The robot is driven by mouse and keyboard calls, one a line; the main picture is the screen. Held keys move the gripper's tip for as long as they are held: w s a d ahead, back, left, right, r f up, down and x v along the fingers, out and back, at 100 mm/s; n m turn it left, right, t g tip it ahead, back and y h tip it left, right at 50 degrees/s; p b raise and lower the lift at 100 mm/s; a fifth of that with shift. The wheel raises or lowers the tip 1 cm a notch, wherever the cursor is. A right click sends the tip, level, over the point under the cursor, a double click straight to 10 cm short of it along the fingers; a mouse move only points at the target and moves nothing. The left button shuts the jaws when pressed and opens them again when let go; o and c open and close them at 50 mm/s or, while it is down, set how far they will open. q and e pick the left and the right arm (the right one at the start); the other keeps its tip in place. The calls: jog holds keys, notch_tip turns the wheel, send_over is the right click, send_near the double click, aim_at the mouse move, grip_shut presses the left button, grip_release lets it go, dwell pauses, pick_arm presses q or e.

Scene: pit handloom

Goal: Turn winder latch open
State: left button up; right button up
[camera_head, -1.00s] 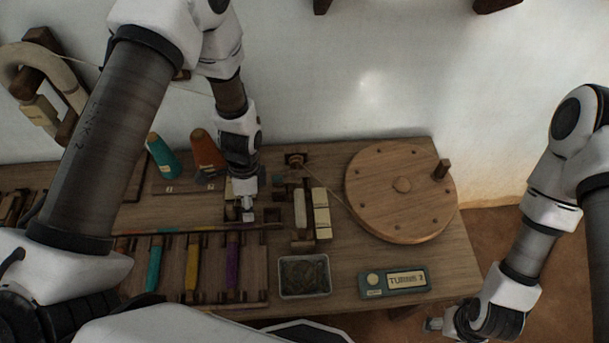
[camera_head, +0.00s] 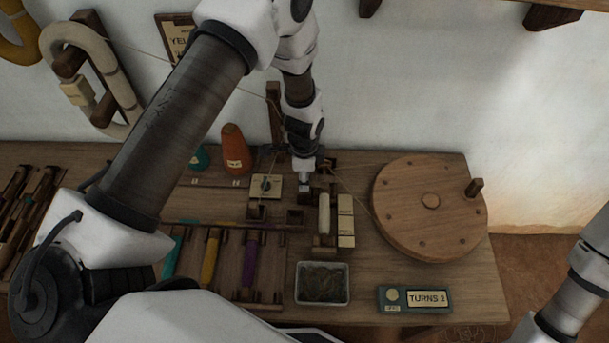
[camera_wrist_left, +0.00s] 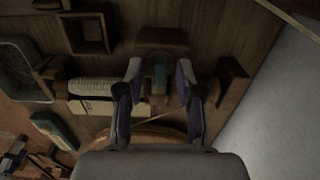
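My left gripper (camera_head: 304,188) points down over the bench at the left end of the winder, just right of a cream tag plate (camera_head: 266,186). In the left wrist view its two fingers (camera_wrist_left: 159,72) stand apart. A small teal piece (camera_wrist_left: 159,75), which may be the winder latch, shows between them below a brown wooden block (camera_wrist_left: 162,40). I cannot tell whether the fingers touch it. The winder's pale bobbin (camera_wrist_left: 92,87) lies to the left in that view. The gripper hides this spot in the head view. My right gripper is out of view; only its arm shows.
A large round wooden wheel (camera_head: 430,200) with a peg stands right of the winder. A tray (camera_head: 322,284) and a counter reading TURNS 2 (camera_head: 413,299) lie at the front. An orange cone (camera_head: 235,150) stands behind. A thread runs near my gripper.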

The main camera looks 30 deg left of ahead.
pick_arm(q)
grip_shut()
jog(key=shift+n, duration=0.4)
jog(key=n, duration=0.3)
jog(key=shift+r+p, duration=0.1)
jog(key=shift+p, duration=0.2)
jog(key=n, duration=0.9)
jog(key=shift+p, duration=0.4)
jog(key=n, duration=0.5)
grip_release()
